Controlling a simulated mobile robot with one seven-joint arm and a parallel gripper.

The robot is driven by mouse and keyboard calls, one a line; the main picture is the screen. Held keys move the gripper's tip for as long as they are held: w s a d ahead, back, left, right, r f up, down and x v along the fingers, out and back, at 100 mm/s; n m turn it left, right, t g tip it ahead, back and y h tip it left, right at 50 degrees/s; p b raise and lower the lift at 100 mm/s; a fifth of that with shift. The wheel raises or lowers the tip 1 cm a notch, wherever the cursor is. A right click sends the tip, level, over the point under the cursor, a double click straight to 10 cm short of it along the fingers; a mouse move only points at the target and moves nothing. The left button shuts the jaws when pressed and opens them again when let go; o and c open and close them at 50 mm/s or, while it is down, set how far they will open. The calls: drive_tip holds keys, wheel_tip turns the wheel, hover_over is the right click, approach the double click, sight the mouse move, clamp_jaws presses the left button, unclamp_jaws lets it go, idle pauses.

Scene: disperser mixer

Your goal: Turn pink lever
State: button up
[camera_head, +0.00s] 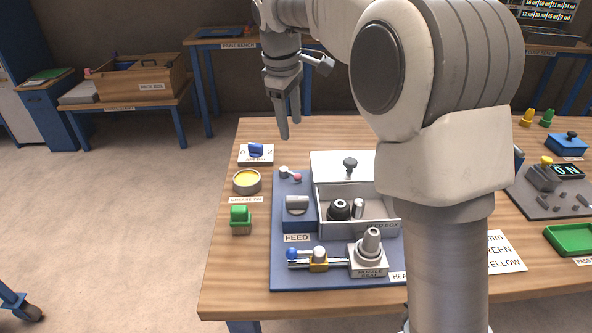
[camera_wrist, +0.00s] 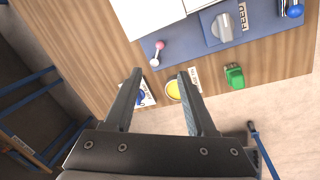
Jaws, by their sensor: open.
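The pink lever (camera_head: 291,175) is a small grey lever with a pink ball at its right end. It sits at the back left corner of the blue plate (camera_head: 282,262). In the wrist view the pink lever (camera_wrist: 157,52) lies beyond the fingertips, its pink ball toward the upper right. My gripper (camera_head: 289,128) points down above the back left of the table, behind and above the lever. In the wrist view my gripper (camera_wrist: 160,74) has its fingers spread with nothing held between them. It is apart from the lever.
A blue switch (camera_head: 256,150), a yellow grease tin (camera_head: 247,181) and a green-capped block (camera_head: 240,219) stand left of the plate. A grey feed knob (camera_head: 297,205) and an open white box (camera_head: 356,226) are close to the lever. My arm hides the table's middle right.

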sight(297, 174)
drive_tip(key=w+f+b, duration=0.1)
drive_tip(key=f, duration=0.4)
drive_tip(key=d+f+b, duration=0.1)
drive_tip(key=f, duration=0.4)
drive_tip(key=w+f+b, duration=0.1)
drive_tip(key=f+b, duration=0.1)
drive_tip(key=f, duration=0.3)
drive_tip(key=shift+w+d+f, duration=0.3)
drive_tip(key=shift+f, duration=0.1)
clamp_jaws()
